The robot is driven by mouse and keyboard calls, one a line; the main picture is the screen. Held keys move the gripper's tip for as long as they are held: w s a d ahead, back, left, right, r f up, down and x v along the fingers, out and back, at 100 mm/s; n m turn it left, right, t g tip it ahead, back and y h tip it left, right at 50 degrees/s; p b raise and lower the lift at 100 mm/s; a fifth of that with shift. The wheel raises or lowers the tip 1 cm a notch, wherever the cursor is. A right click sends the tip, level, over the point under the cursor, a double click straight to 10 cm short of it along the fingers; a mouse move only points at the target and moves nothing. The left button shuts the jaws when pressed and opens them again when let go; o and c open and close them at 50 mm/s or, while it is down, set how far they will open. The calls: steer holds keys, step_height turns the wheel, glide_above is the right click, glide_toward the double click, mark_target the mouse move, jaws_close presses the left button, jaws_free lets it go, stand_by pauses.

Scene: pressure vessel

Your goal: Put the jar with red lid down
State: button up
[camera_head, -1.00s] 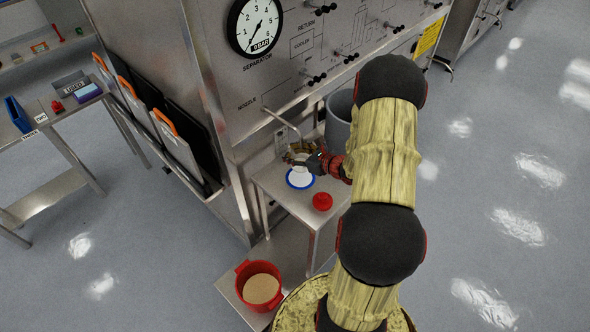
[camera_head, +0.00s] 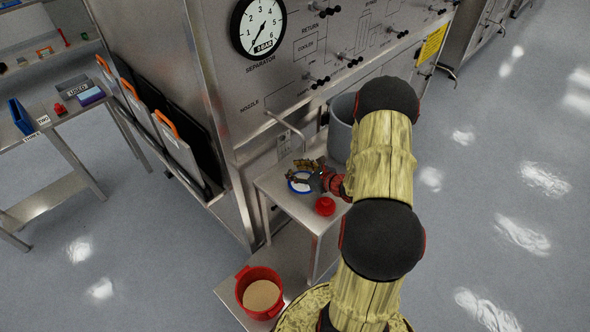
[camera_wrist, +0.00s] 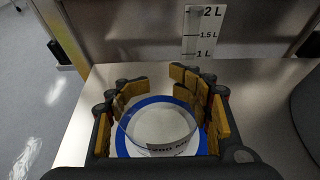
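A clear glass jar (camera_wrist: 158,125) with a printed label stands upright between my gripper's fingers in the wrist view. No lid shows on it. It stands within a blue-rimmed white disc (camera_wrist: 121,146) on the small steel table. The disc also shows in the head view (camera_head: 298,187), partly hidden by my gripper. My gripper (camera_wrist: 160,100) is open, with its yellow-padded fingers spread on both sides of the jar. A red lid-like object (camera_head: 325,206) lies on the table in front of the gripper; I cannot tell whether a jar is under it.
A large grey cylinder (camera_head: 341,128) stands behind the gripper, at the panel. A thin bent nozzle pipe (camera_head: 288,124) hangs above the table. A red bucket with tan contents (camera_head: 260,292) stands below at the left. A volume scale (camera_wrist: 205,33) is on the back wall.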

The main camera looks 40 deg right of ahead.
mark_target(303, 175)
steer(key=o, duration=0.6)
steer(key=p+v, duration=0.2)
steer(key=v, duration=0.5)
steer(key=shift+s+a+r, duration=0.1)
steer(key=shift+s+a, duration=0.05)
steer(key=shift+s, duration=0.3)
steer(key=shift+s, duration=0.1)
